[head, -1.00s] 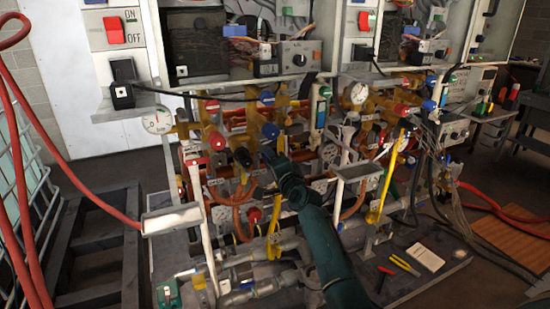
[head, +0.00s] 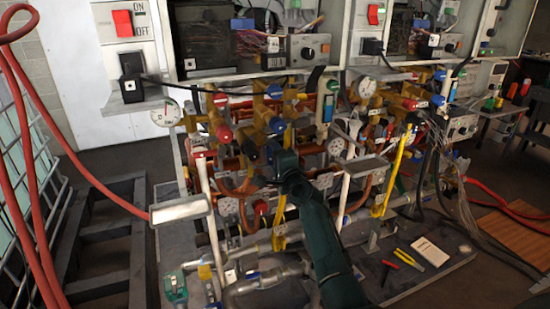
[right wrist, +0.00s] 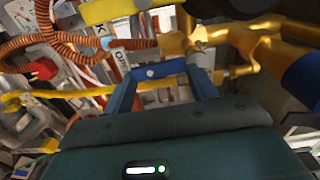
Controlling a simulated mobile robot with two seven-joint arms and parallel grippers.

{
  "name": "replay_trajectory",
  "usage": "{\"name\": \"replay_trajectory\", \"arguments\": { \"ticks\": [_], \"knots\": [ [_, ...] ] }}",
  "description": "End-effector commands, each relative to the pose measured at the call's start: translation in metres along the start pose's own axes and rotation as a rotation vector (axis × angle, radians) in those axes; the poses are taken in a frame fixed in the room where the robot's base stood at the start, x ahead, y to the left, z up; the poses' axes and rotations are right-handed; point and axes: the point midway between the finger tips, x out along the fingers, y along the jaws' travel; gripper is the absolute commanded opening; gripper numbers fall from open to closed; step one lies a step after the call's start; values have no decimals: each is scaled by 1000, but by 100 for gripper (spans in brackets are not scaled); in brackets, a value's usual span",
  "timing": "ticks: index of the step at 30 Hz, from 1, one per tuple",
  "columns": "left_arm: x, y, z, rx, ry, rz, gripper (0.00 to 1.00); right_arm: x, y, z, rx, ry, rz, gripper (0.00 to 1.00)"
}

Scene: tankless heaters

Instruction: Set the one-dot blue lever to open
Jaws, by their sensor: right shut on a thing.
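My right gripper (head: 276,150) reaches into the left pipe cluster in the head view, and my arm hides much of what it touches. In the right wrist view, its two fingers (right wrist: 163,88) are shut on a blue lever (right wrist: 160,69) that lies crosswise between them, next to a yellow pipe fitting. A label reading "OPEN" (right wrist: 122,63) shows just left of the lever. Another blue part (head: 277,125) shows just above the gripper in the head view. No dot marking can be made out. My left gripper is not in view.
Yellow and orange pipes (right wrist: 252,45) crowd around the gripper. A pressure gauge (head: 165,112) and a red knob (head: 223,134) are to its left. A white post with a plate (head: 182,210) stands at front left. Pliers (head: 408,257) lie on the base board.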

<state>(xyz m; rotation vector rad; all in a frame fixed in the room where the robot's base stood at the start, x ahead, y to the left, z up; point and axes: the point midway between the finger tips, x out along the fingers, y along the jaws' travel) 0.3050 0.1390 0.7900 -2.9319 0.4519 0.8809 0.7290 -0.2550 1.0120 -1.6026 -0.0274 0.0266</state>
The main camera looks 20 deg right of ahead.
Motion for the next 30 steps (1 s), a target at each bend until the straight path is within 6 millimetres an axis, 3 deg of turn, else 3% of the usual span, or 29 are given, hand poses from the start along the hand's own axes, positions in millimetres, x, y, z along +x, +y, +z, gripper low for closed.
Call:
{"name": "replay_trajectory", "arguments": {
  "ticks": [2,3,10,20,25,30],
  "knots": [
    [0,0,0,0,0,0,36,0,-1,0,-1,0,-2,16],
    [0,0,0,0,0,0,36,0,-1,0,-1,0,-2,59],
    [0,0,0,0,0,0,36,0,-1,0,-2,0,-1,78],
    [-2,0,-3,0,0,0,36,-4,-2,0,-3,0,0,79],
    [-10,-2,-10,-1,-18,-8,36,-24,-4,0,-4,1,2,79],
    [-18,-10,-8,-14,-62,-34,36,-60,-5,0,-4,0,3,79]
  ]
}}
